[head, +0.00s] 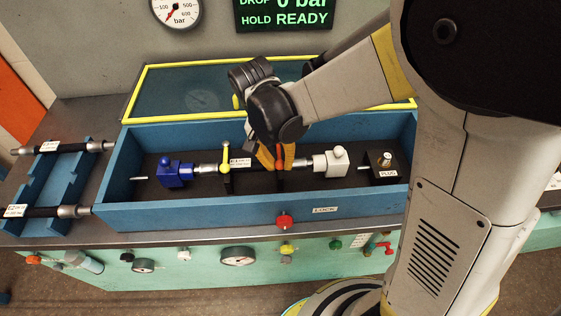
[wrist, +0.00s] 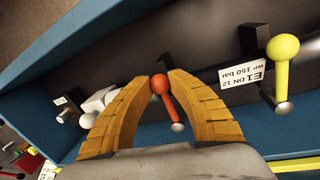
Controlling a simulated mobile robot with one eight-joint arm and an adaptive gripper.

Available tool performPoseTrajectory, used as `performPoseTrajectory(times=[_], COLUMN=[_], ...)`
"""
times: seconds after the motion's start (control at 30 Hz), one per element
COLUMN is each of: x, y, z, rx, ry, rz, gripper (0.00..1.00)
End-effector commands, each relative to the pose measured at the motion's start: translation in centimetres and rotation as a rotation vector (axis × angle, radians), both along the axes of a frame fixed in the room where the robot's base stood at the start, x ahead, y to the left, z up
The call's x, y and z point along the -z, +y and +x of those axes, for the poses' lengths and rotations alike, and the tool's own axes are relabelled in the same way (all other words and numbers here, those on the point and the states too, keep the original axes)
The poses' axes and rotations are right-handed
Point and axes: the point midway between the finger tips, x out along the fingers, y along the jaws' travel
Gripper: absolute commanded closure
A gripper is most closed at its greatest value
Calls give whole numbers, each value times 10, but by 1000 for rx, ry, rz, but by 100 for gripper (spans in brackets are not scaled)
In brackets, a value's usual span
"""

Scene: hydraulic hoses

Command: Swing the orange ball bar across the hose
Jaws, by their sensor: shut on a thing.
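The orange ball bar (wrist: 160,86) shows in the wrist view between my two fingers, ball at the top and a silver pivot end below. My gripper (wrist: 163,79) is shut on the bar near its ball. In the head view my gripper (head: 272,167) reaches down into the blue trough, and its fingers hide most of the bar. The black hose, labelled E1 (head: 240,162), lies along the trough between a blue fitting (head: 174,173) and a white fitting (head: 331,163). A yellow ball bar (head: 226,157) stands left of my gripper; it also shows in the wrist view (wrist: 282,70).
The blue trough (head: 200,215) has raised walls around the hose, and a yellow-framed clear lid (head: 180,88) stands open behind it. A PLUG block (head: 384,166) sits at the trough's right end. Two more hoses lie on a blue rack (head: 60,180) at left.

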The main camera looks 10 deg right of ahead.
Motion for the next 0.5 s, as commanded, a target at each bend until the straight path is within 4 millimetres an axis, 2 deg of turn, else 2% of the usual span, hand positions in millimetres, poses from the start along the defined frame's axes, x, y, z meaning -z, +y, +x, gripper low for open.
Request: performPoseTrajectory(times=[0.23, 0.27, 0.3, 0.33, 0.5], x=[0, 0, 0, 0, 0], y=[1, 1, 1, 1, 0], z=[0, 0, 0, 0, 0], rx=[-1, -1, -1, -1, -1], ry=[0, 0, 0, 0, 0], rz=[2, 2, 2, 2, 1], gripper=[100, 73, 61, 54, 54])
